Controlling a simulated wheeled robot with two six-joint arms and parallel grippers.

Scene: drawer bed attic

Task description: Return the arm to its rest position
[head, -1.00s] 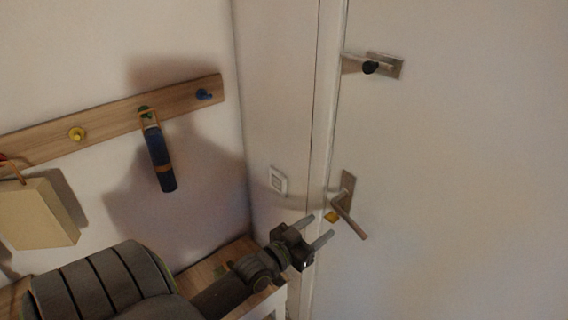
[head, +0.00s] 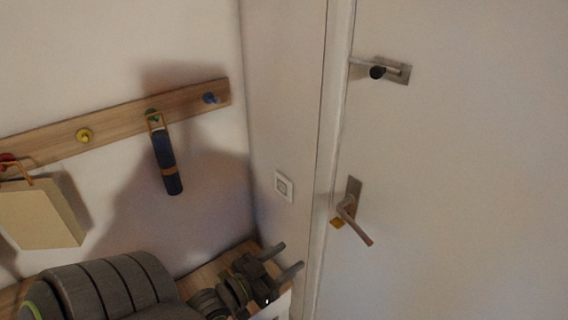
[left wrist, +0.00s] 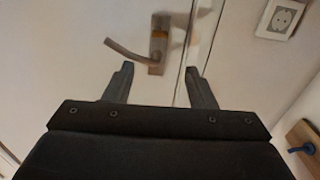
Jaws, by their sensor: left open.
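My left arm comes in at the lower left of the head view, folded low, and its gripper (head: 283,258) is in front of the wooden surface near the wall corner. The two fingers are apart with nothing between them. In the left wrist view the open fingers (left wrist: 160,88) point towards the white door, with the door handle (left wrist: 132,52) beyond them, not touched. In the head view the door handle (head: 355,220) is to the right of and above the gripper. My right gripper does not show.
A wooden peg rail (head: 120,124) on the wall carries a dark blue cylindrical item (head: 164,160) and a beige bag (head: 42,213). A bolt latch (head: 385,70) is high on the door (head: 460,180). A wall switch or socket (head: 284,186) is beside the frame. A wooden surface (head: 205,272) lies below.

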